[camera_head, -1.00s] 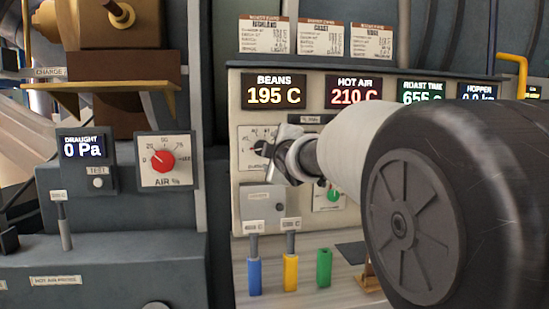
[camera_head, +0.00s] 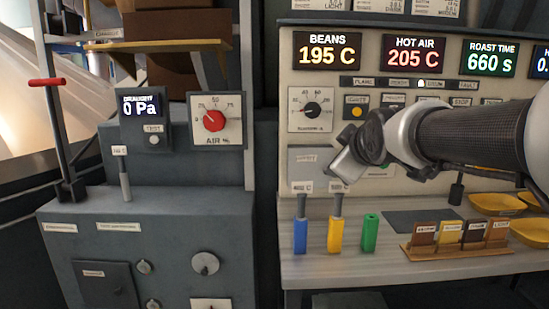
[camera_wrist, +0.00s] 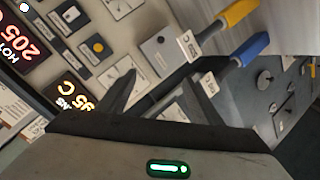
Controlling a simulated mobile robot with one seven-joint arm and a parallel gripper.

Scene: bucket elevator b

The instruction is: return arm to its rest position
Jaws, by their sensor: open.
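My arm (camera_head: 460,135) reaches in from the right in the head view, in front of the control panel (camera_head: 440,95). My gripper (camera_head: 345,165) is at its end, pointing down and left, and overlaps the grey plate (camera_head: 308,160) below the ignite button. In the wrist view my gripper (camera_wrist: 160,82) shows two dark fingers spread apart with nothing between them. The panel face lies beyond them, and I cannot tell the exact gap.
A blue-handled tool (camera_head: 300,236), a yellow-handled tool (camera_head: 335,234) and a green cylinder (camera_head: 370,232) stand on the bench below. A wooden card rack (camera_head: 460,252) and yellow scoops (camera_head: 497,204) are to the right. A red air dial (camera_head: 214,120) is on the left cabinet.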

